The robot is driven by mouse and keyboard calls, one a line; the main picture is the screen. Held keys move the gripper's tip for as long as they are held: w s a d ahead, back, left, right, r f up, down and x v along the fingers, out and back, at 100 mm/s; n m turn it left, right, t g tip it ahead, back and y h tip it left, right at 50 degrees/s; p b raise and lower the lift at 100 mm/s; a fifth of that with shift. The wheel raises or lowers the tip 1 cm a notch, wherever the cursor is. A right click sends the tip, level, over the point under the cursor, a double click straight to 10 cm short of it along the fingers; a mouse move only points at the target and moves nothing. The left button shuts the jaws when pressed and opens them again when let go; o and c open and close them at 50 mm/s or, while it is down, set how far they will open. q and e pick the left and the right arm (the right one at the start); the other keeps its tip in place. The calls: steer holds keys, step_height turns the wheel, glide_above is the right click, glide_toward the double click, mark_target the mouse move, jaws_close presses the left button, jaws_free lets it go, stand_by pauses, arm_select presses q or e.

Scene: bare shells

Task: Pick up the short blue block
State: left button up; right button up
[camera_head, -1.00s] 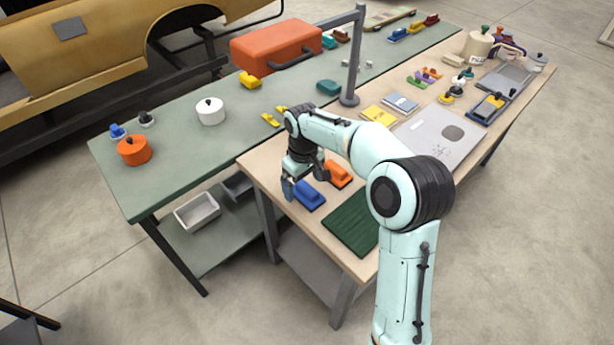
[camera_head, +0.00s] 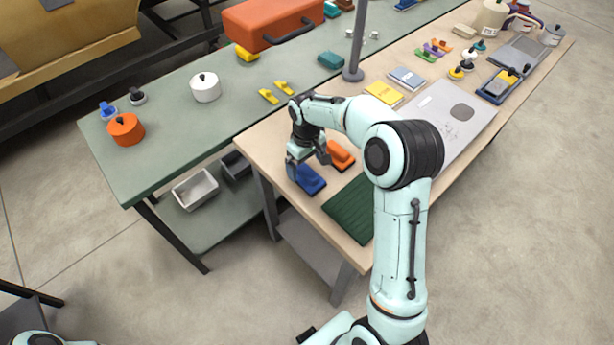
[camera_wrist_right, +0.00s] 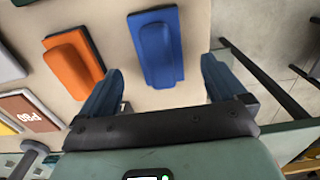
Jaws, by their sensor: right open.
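The blue block (camera_head: 310,181) lies on the light wooden table near its left front edge, beside an orange block (camera_head: 341,155). My right gripper (camera_head: 307,166) is open and empty, just above the blue block's far-left end in the head view. In the right wrist view the blue block (camera_wrist_right: 157,50) lies ahead of the gap between the open fingers of my right gripper (camera_wrist_right: 160,84). The orange block (camera_wrist_right: 73,62) is to its left there. The fingers partly hide the blue block in the head view. My left gripper is out of view.
A dark green ribbed mat (camera_head: 350,211) lies close to the blue block. A grey post (camera_head: 357,45) stands farther back. The green table (camera_head: 165,120) alongside carries a white pot (camera_head: 206,87) and an orange pot (camera_head: 126,129).

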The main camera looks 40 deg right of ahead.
mark_target(307, 171)
step_height(307, 171, down, 5)
steer(key=shift+f, duration=0.1)
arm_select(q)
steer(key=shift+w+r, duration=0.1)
arm_select(e)
steer(key=shift+c, duration=0.3)
steer(key=c, duration=1.1)
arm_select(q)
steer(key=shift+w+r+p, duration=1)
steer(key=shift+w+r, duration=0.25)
arm_select(e)
step_height(307, 171, up, 20)
steer(key=shift+r, duration=0.1)
steer(key=shift+c, duration=0.2)
